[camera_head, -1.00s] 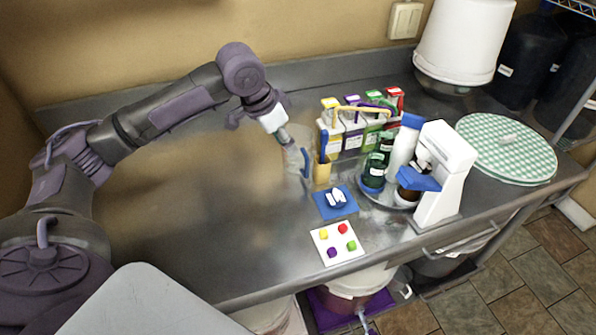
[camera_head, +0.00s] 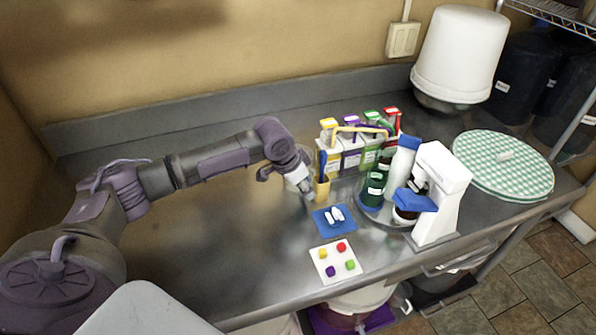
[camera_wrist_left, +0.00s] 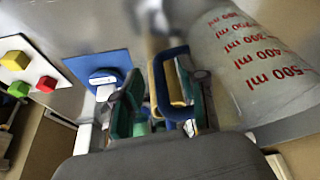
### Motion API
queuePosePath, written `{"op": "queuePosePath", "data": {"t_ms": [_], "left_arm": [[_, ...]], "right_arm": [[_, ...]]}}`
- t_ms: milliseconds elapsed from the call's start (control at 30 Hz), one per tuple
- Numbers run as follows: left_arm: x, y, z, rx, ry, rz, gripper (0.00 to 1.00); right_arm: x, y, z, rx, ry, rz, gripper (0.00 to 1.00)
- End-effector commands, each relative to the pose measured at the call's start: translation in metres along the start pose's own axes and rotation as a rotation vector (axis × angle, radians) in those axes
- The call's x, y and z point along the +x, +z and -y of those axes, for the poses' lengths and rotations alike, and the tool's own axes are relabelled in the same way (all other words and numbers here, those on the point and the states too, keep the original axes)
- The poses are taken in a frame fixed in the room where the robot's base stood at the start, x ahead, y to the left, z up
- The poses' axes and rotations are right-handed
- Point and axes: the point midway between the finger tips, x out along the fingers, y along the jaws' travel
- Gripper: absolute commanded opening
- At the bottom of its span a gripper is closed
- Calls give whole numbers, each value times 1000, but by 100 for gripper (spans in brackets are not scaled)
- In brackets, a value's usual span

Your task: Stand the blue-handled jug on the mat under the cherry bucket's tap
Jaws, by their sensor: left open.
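The clear jug (camera_wrist_left: 243,70) with red ml marks fills the right of the left wrist view. Its blue handle (camera_wrist_left: 158,82) stands between the fingers of my left gripper (camera_wrist_left: 165,108), which is open around it.
A blue pad (camera_head: 329,228) with white pieces and a white card (camera_head: 322,272) with coloured cubes lie nearer the front. Cartons (camera_head: 351,156) and a white device (camera_head: 440,185) crowd the right. The counter's left is clear.

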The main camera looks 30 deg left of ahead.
Motion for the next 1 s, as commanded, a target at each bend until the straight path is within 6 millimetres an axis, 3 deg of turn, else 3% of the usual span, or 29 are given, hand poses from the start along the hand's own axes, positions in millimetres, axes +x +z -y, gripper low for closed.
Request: {"op": "queuePosePath", "data": {"t_ms": [300, 500, 567, 1000], "left_arm": [[6, 0, 0, 0, -1, 0, 40], [6, 0, 0, 0, -1, 0, 7], [6, 0, 0, 0, -1, 0, 0], [4, -1, 1, 1, -2, -1, 0]], "right_arm": [[-1, -2, 4, 1, -5, -3, 40], [-1, -3, 2, 1, -3, -5, 40], [-1, -3, 1, 0, -2, -5, 40], [0, -3, -4, 0, 4, -6, 40]]}}
